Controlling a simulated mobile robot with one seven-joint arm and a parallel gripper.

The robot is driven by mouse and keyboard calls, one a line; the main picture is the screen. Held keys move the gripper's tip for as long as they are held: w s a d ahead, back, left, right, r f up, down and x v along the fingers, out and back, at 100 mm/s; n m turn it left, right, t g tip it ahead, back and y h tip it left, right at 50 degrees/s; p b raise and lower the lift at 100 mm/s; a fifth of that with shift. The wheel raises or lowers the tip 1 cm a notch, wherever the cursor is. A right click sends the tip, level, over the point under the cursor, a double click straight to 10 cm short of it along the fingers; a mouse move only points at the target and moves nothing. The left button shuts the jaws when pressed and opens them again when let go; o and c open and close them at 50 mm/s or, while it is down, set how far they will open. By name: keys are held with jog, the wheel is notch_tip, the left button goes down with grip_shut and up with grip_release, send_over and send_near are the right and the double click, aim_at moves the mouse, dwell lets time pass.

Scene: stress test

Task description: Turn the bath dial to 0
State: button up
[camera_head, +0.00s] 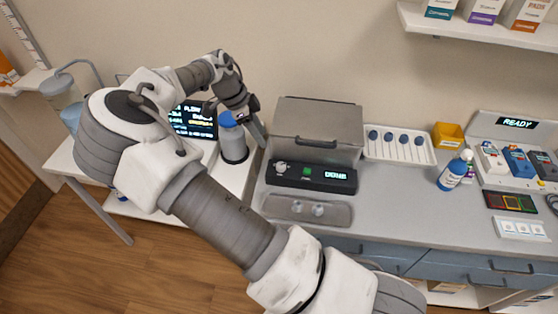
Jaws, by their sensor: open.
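The bath (318,125) is a grey metal box with a lid and a dark handle, standing at the left of the counter. Its black front panel (312,177) carries a light round dial (281,168) at the left, a green button (306,172) and a lit display (336,176) that seems to read "DONE". The dial's marks are too small to read. My gripper (240,121) is open, left of the bath and above the dial's height in the picture. It is apart from the dial and overlaps a blue-topped grey bottle (234,146); contact there is unclear.
A lit screen (193,119) stands behind my arm at the left. A metal tray (307,210) lies before the bath. A white rack (399,148), yellow bin (447,135) and blue bottle (454,171) are to the right. Bare counter (400,205) lies right of the tray.

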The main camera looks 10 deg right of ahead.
aim_at(281, 165)
jog(key=p+x, duration=0.1)
jog(key=x, duration=1.3)
jog(key=shift+a+p, duration=0.1)
jog(key=shift+p, duration=0.25)
grip_shut()
